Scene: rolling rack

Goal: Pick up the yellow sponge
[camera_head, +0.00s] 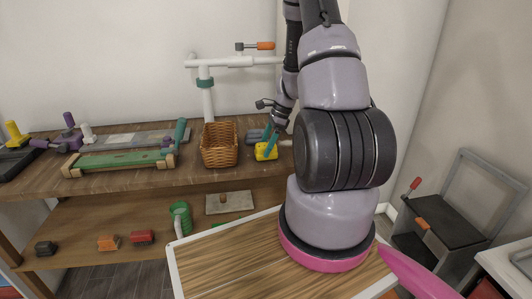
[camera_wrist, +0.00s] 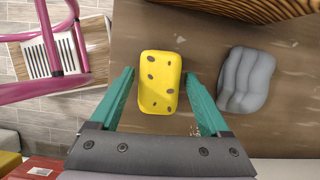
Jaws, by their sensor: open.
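The yellow sponge (camera_wrist: 159,82) has dark spots and lies on the wooden top shelf (camera_wrist: 205,45). In the wrist view it sits between the two teal fingers of my gripper (camera_wrist: 160,95), with a gap on each side. In the head view the sponge (camera_head: 266,151) is right of the wicker basket, partly covered by my gripper (camera_head: 270,142). My gripper is open and points down over the sponge. I cannot tell its exact height above the shelf.
A grey ridged object (camera_wrist: 246,79) lies right of the sponge in the wrist view. The wicker basket (camera_head: 219,147) stands close by. A green board (camera_head: 120,159) lies further left on the shelf. White pipes (camera_head: 205,90) rise behind.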

